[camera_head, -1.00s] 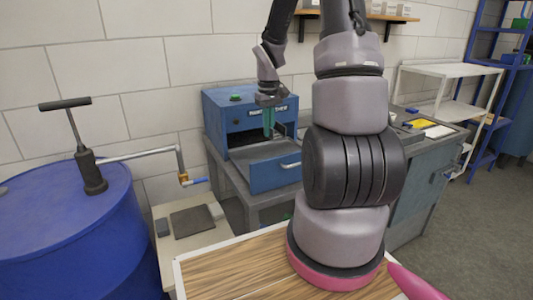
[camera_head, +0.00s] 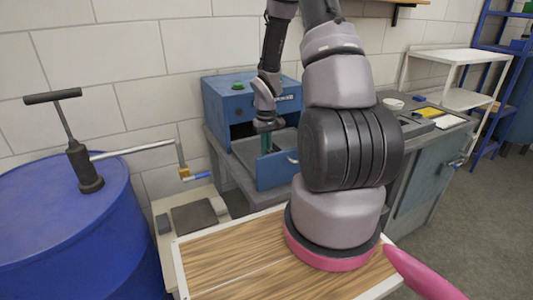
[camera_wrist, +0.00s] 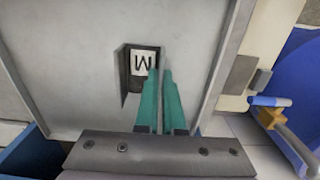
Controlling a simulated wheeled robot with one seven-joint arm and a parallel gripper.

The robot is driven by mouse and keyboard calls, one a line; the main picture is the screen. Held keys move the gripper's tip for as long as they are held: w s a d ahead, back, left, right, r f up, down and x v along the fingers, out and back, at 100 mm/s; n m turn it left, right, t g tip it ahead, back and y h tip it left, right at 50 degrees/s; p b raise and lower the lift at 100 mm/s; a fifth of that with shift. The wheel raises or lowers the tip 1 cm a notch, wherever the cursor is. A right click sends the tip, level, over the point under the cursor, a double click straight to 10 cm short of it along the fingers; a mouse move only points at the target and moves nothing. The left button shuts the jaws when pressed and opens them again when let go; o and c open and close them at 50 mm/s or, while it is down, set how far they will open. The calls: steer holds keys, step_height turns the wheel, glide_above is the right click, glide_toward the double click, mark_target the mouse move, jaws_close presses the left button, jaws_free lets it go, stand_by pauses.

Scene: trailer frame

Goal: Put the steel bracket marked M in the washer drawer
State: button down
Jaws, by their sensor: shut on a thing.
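The steel bracket (camera_wrist: 133,85) is grey and angled, with a white label bearing a dark M. It shows in the wrist view just ahead of my fingertips. My gripper (camera_wrist: 160,75) has teal fingers closed together on the bracket's edge. In the head view my gripper (camera_head: 267,148) points down inside the open washer drawer (camera_head: 279,170), and I cannot make out the bracket there. The drawer has a blue front with a pale handle and a grey floor (camera_wrist: 75,65). The bracket is over this floor; I cannot tell whether it touches it.
The blue cabinet (camera_head: 225,103) stands behind the drawer. A blue drum (camera_head: 65,235) with a hand pump (camera_head: 84,165) is at the left. A wooden-topped surface (camera_head: 235,265) lies in front. A grey workbench (camera_head: 425,175) stands at the right.

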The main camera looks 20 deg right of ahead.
steer(key=shift+f, duration=0.6)
steer(key=c, duration=1)
jaws_free()
steer(key=shift+f, duration=0.15)
steer(key=shift+c, duration=0.2)
steer(key=s+a+r+m+t, duration=0.1)
steer(key=s+a+r, duration=0.1)
steer(key=r, duration=0.8)
steer(key=s+a+r+m+t, duration=0.1)
steer(key=s+r, duration=0.1)
steer(key=r, duration=0.8)
steer(key=s+a+r+t, duration=0.1)
steer(key=s+a+r, duration=0.15)
steer(key=r, duration=0.85)
steer(key=s+a+r+m+t+y, duration=0.2)
steer(key=s+a+r+t, duration=0.2)
steer(key=s+r, duration=0.6)
steer(key=shift+s+a+m, duration=0.3)
steer(key=shift+s+a, duration=0.5)
steer(key=shift+s, duration=0.7)
